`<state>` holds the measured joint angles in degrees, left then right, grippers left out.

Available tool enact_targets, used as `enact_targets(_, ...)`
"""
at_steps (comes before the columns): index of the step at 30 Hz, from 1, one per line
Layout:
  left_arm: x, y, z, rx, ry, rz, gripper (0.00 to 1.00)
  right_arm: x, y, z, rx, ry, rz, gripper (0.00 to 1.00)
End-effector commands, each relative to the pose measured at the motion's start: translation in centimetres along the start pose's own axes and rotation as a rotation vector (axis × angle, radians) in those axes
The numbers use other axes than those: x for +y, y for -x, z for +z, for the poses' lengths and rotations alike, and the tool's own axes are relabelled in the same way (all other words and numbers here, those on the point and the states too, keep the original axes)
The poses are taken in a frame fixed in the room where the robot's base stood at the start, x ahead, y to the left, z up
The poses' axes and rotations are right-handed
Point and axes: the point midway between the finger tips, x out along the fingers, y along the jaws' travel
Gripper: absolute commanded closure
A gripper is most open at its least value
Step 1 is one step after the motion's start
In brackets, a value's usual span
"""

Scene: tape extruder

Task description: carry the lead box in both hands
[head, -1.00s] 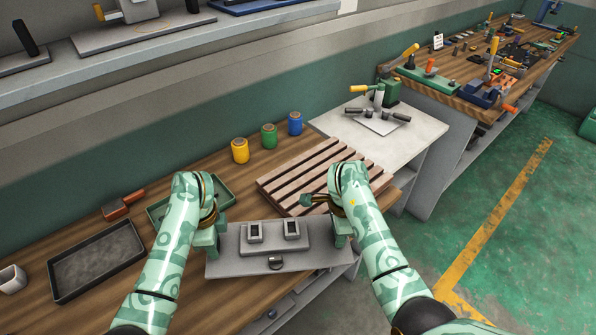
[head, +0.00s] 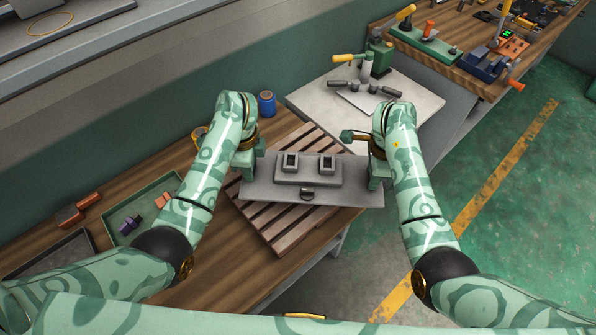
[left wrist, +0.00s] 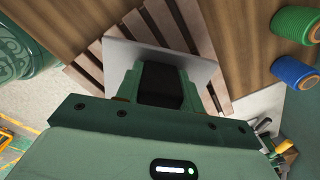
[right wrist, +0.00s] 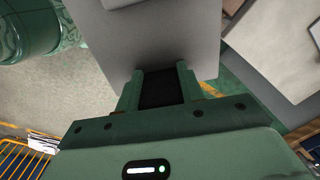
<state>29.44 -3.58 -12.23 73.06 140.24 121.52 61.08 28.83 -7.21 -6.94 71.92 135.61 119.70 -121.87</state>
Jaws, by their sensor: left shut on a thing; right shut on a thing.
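The lead box is a flat grey plate (head: 262,192) with a raised block bearing two square sockets and a dark knob on its front. It hangs above the slatted wooden rack in the head view. My left gripper (head: 258,165) is shut on its left end, and my right gripper (head: 376,170) is shut on its right end. In the left wrist view the plate (left wrist: 128,50) passes between the left fingers (left wrist: 160,85). In the right wrist view the plate (right wrist: 170,40) meets the right fingers (right wrist: 160,88). The exact grip contact is hidden.
The slatted rack (head: 262,222) lies beneath the plate. A pale board (head: 425,98) with a yellow-handled lever device (head: 365,68) stands behind it. A blue spool (head: 266,103), a green tray (head: 160,185) and a dark tray (head: 70,250) are to the left. Green floor is open at the right.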

Motion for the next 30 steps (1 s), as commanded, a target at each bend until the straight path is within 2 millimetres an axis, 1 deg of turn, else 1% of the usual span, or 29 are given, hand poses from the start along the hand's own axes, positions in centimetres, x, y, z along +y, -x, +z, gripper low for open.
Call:
enact_targets(10, 0.0, -0.3, 0.2, -0.003, 0.001, 0.0, 0.93, 0.0, -0.3, -0.1, 0.003, -0.001, 0.0, 0.93)
enact_targets(14, 0.0, -0.8, 0.2, -0.003, 0.001, 0.001, 0.93, 0.0, -0.8, -0.1, 0.003, -0.001, 0.001, 0.93)
enact_targets(20, 0.1, -2.3, 0.2, -0.003, 0.001, 0.006, 0.93, 0.1, -2.3, -0.1, 0.003, -0.001, 0.006, 0.93)
enact_targets(30, 0.4, -6.1, 0.2, -0.003, 0.001, 0.02, 0.93, 0.4, -6.1, -0.2, 0.003, -0.001, 0.02, 0.93)
